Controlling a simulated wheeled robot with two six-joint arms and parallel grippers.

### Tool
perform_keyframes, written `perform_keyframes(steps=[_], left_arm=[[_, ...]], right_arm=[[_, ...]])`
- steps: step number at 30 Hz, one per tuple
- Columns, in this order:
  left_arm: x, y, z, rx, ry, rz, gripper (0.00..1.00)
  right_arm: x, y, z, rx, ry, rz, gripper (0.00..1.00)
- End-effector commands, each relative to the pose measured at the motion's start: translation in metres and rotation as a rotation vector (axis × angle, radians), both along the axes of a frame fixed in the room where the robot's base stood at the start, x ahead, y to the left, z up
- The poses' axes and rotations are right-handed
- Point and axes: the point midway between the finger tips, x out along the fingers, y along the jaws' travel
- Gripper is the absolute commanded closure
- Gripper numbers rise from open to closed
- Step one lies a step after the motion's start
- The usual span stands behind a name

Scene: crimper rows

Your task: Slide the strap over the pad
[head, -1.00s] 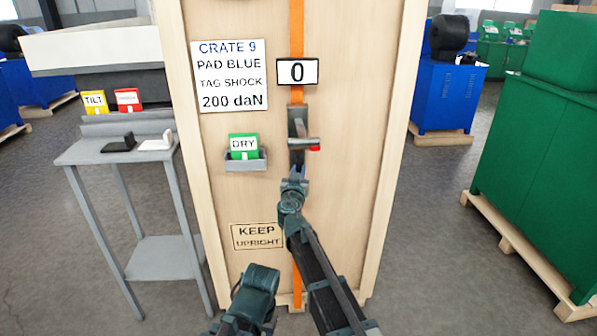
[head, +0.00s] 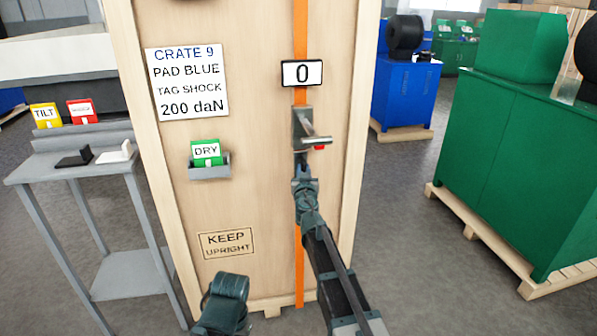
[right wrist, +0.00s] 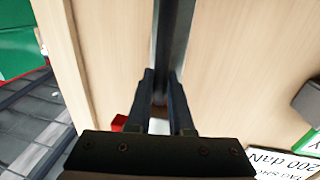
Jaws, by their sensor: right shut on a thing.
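The orange strap (head: 299,265) runs straight down the front of a tall wooden crate (head: 265,200). A grey metal tool (head: 302,125) with a crossbar and a red tip sits on the strap line, under a display reading 0 (head: 302,73). My right gripper (head: 304,183) is at the tool's lower end. In the right wrist view its fingers (right wrist: 160,105) are shut on a dark grey bar (right wrist: 174,40) that lies along the crate face. The strap behind the gripper is hidden. I see no blue pad.
A label (head: 187,82) reads "PAD BLUE, TAG SHOCK, 200 daN". A holder on the crate has a green DRY tag (head: 206,152). A grey side table (head: 40,168) holds a black and a white piece, with yellow and red tags behind.

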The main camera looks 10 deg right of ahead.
Motion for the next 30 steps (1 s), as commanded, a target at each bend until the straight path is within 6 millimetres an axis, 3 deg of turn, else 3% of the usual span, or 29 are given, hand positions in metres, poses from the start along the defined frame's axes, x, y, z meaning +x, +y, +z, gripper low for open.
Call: perform_keyframes(steps=[3, 4, 8, 20, 26, 30], left_arm=[[0.0, 0.0, 0.0, 0.0, 0.0, 0.0, 0.5], [0.0, 0.0, 0.0, 0.0, 0.0, 0.0, 0.5], [0.0, 0.0, 0.0, 0.0, 0.0, 0.0, 0.5], [0.0, 0.0, 0.0, 0.0, 0.0, 0.0, 0.5], [0.0, 0.0, 0.0, 0.0, 0.0, 0.0, 0.5], [0.0, 0.0, 0.0, 0.0, 0.0, 0.0, 0.5]], right_arm=[[0.0, -0.006, 0.0, -0.001, 0.0, -0.013, 1.0], [0.0, -0.006, 0.0, -0.001, 0.0, -0.013, 0.75], [0.0, -0.005, 0.0, -0.001, 0.0, -0.012, 0.52], [-0.005, -0.002, 0.0, -0.001, 0.0, -0.007, 0.5], [-0.026, 0.002, 0.0, -0.001, 0.0, -0.006, 0.5], [-0.052, 0.006, 0.0, -0.001, 0.0, -0.006, 0.5]])
